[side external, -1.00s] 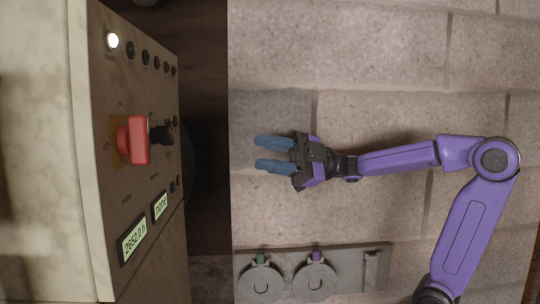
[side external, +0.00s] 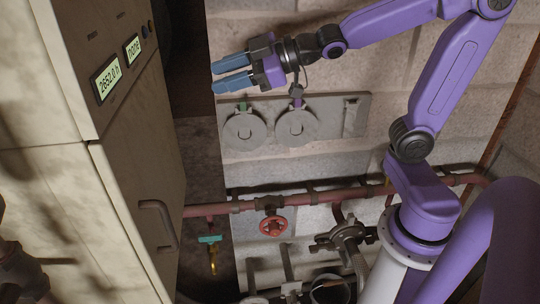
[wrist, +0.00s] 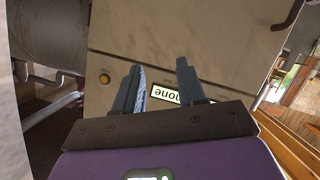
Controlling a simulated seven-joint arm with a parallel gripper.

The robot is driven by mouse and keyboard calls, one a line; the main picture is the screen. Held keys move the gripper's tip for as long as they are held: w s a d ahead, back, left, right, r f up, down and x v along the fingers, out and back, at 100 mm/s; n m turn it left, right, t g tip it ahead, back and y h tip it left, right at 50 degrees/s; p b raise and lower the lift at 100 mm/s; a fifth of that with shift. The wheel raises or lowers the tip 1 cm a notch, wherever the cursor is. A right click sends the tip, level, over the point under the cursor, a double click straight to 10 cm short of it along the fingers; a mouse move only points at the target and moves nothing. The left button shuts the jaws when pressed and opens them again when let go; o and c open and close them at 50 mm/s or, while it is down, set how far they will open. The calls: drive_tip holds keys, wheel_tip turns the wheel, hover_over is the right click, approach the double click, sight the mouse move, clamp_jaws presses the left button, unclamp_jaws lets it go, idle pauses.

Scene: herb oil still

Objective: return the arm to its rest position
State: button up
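My gripper (side external: 214,77) has two blue fingers held apart with nothing between them, so it is open and empty. It points left toward the cabinet (side external: 130,190), in front of the wall and a little above the grey plate with two round discs (side external: 360,118). My purple forearm slopes down to the left from the elbow at the upper right. In the wrist view the open fingers (wrist: 159,66) stand in front of the cabinet face, partly covering a small display that reads "none" (wrist: 164,94).
The cabinet carries displays reading "2652.0 h" (side external: 107,83) and "none" (side external: 133,47). Below run a red pipe (side external: 330,195) with a red handwheel (side external: 273,226) and a teal-handled valve (side external: 210,239). A yellow button (wrist: 104,79) shows in the wrist view.

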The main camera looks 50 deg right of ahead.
drive_tip(key=s+f+g+h, duration=0.4)
drive_tip(key=s+f+g, duration=0.2)
drive_tip(key=s+f, duration=0.65)
drive_tip(key=s+d+f+g+h, duration=0.2)
drive_tip(key=s, duration=0.3)
drive_tip(key=s+d+f+g+h, duration=0.2)
drive_tip(key=s+d+f+g, duration=0.1)
drive_tip(key=s, duration=0.3)
drive_tip(key=shift+s+d, duration=0.15)
drive_tip(key=shift+s, duration=0.05)
